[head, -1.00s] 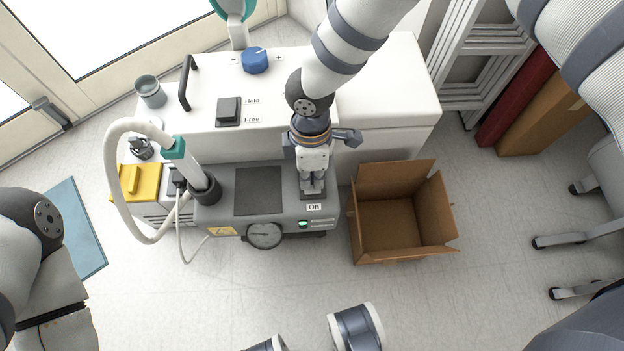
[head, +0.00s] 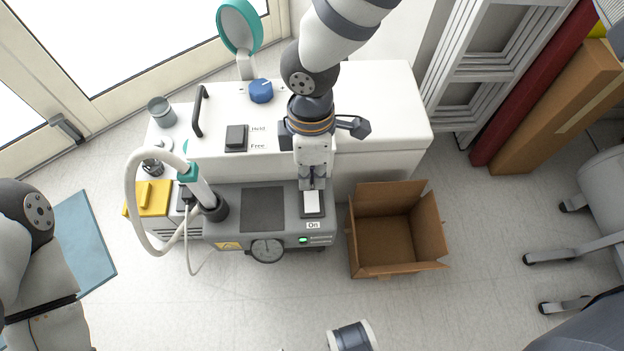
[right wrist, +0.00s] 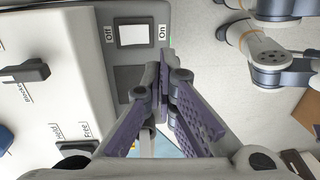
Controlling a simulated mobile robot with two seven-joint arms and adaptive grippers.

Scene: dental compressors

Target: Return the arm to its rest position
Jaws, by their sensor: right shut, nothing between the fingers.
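My right gripper (head: 313,182) is shut and empty, above the back edge of the grey compressor (head: 262,209) in the head view. Just in front of its fingertips is the white rocker switch (head: 312,202), with an "On" label beside it and a lit green lamp (head: 304,240) below. In the right wrist view the closed fingers (right wrist: 160,75) sit near the switch (right wrist: 135,34), which lies between "Off" and "On" labels; they appear apart from it. My left arm (head: 35,260) shows at the lower left; its gripper is not in view.
A white cabinet (head: 385,110) with a blue knob (head: 261,91) and black handle (head: 200,111) stands behind the compressor. An open cardboard box (head: 385,255) is to its right. A white hose (head: 133,205) loops at the left.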

